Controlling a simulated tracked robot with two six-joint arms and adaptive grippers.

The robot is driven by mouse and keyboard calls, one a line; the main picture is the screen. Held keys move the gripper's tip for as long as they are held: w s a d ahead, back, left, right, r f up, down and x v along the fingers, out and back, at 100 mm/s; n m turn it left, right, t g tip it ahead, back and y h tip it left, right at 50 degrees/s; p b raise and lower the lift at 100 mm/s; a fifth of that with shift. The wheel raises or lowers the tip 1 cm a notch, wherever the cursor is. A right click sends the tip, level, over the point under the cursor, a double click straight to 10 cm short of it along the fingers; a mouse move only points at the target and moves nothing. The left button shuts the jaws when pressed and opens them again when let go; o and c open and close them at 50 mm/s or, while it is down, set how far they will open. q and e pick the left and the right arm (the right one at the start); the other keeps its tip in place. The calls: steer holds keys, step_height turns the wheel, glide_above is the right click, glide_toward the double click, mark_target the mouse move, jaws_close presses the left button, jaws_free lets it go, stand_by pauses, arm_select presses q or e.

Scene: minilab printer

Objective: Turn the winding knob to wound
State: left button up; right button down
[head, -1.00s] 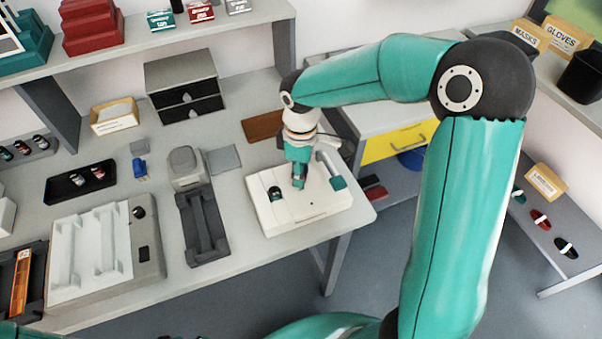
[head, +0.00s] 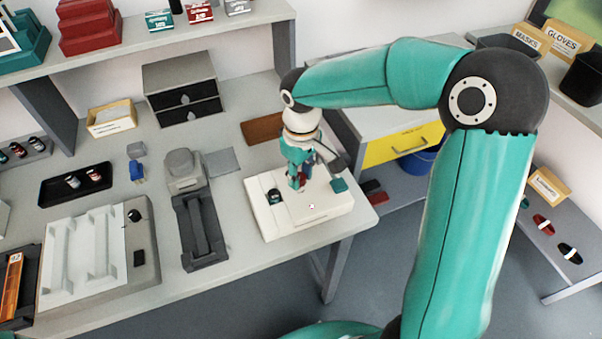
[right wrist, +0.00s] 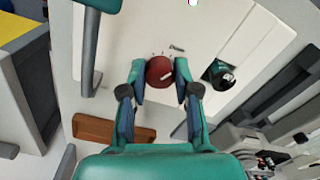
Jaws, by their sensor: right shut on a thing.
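The winding knob (right wrist: 159,72) is a round dark red knob with a pale pointer mark, on top of a white machine (head: 325,217). Small tick marks and a tiny label lie beside it in the right wrist view. My right gripper (right wrist: 160,75) is shut on the knob, one finger on each side. In the head view my right gripper (head: 299,184) points down at the machine and mostly hides the knob. A small indicator (head: 312,206) on the machine's top looks pale with red. My left gripper is not in view.
A lever with a teal end (head: 339,185) stands close beside my right gripper. A dark green-capped canister (head: 274,196) sits in the machine's top. A grey device (head: 200,230) stands to the left, and a brown mat (head: 262,128) lies behind. The table's edge is close on the right.

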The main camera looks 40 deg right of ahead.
mark_target(301, 175)
steer(key=shift+r, duration=0.1)
steer(key=c, duration=0.8)
jaws_free()
steer(key=shift+c, duration=0.2)
step_height(301, 175, up, 12)
steer(key=shift+d, duration=0.15)
